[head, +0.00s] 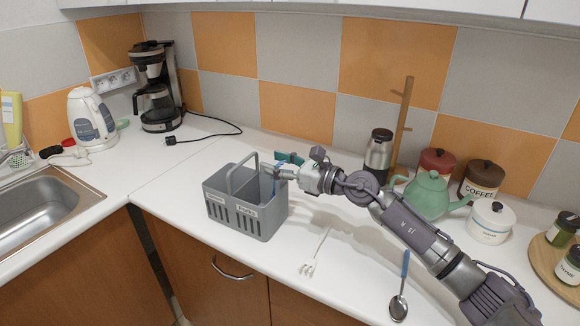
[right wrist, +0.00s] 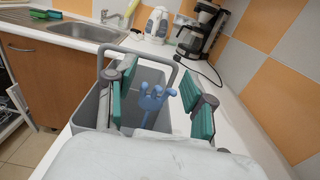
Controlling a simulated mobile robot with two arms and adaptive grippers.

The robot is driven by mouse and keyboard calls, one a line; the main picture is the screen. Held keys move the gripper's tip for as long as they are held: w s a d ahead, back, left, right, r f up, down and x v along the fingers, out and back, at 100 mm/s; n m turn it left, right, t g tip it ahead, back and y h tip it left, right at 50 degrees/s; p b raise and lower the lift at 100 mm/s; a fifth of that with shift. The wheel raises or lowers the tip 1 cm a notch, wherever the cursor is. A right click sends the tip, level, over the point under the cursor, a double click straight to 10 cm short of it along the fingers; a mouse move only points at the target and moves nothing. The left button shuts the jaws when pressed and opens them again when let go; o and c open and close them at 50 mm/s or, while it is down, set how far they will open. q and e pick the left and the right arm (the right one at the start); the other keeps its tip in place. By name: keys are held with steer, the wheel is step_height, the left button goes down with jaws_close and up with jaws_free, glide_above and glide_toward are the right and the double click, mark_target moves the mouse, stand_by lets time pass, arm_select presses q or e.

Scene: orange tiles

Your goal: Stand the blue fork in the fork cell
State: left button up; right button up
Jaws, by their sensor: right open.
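The blue fork (right wrist: 154,101) shows tines up in the right wrist view, between the two teal fingers of my right gripper (right wrist: 157,82). The fingers stand wide open, with gaps on both sides of it. In the head view a thin blue strip of the fork (head: 275,186) shows at the right part of the grey caddy (head: 232,222), below my right gripper (head: 281,166). The fork stands roughly upright; its lower end is hidden inside the caddy. The caddy has an arched handle and two small front labels, too small to read surely. My left gripper is out of view.
A white fork (head: 311,259) and a blue-handled spoon (head: 400,291) lie on the white counter. A green teapot (head: 427,196), a steel flask (head: 378,156) and canisters stand near my right arm. A kettle (head: 90,120), coffee maker (head: 156,95) and sink are left. Counter left of the caddy is clear.

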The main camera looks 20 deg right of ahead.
steer(key=v, duration=1.1)
steer(key=shift+s+d, duration=0.25)
stand_by(0.3)
